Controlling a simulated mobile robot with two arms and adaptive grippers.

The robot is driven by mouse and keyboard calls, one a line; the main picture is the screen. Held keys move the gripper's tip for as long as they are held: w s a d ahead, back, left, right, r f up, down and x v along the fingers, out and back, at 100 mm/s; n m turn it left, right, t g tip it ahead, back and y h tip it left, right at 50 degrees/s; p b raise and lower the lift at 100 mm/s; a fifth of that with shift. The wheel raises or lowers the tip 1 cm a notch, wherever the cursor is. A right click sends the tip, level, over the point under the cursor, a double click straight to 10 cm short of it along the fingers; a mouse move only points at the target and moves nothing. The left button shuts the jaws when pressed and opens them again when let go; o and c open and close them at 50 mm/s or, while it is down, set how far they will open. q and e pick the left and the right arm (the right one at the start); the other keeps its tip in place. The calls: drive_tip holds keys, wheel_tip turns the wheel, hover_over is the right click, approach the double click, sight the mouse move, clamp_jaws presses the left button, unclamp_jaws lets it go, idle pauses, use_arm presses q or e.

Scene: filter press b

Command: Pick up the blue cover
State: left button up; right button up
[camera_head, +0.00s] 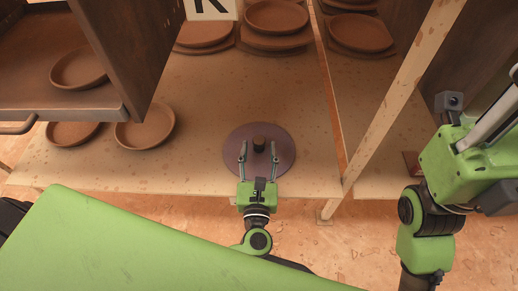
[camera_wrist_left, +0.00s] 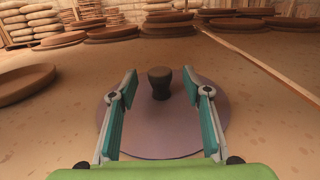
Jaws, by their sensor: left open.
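The cover (camera_head: 277,133) is a flat, round disc with a dark knob (camera_head: 259,144) at its centre. It looks purplish-grey rather than clearly blue and lies on the wooden shelf near its front edge. It also shows in the left wrist view (camera_wrist_left: 170,137), with the knob (camera_wrist_left: 160,82) upright. My left gripper (camera_head: 259,150) is open over the cover, its fingers on either side of the knob and apart from it. In the left wrist view the left gripper (camera_wrist_left: 160,88) has the knob just beyond its fingertips or between them; I cannot tell exactly. My right arm is at the right; its fingers do not show.
Brown round dishes (camera_head: 145,126) lie on the shelf (camera_head: 210,110) at the left, and stacks (camera_head: 275,20) stand at the back. A dark cabinet (camera_head: 135,50) is at the upper left. A wooden post (camera_head: 395,100) stands right of the cover. The shelf around the cover is clear.

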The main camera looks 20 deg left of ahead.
sight(259, 140)
use_arm(q)
drive_tip(key=b+x, duration=0.1)
drive_tip(key=x, duration=0.3)
clamp_jaws()
drive_tip(key=shift+r, duration=0.15)
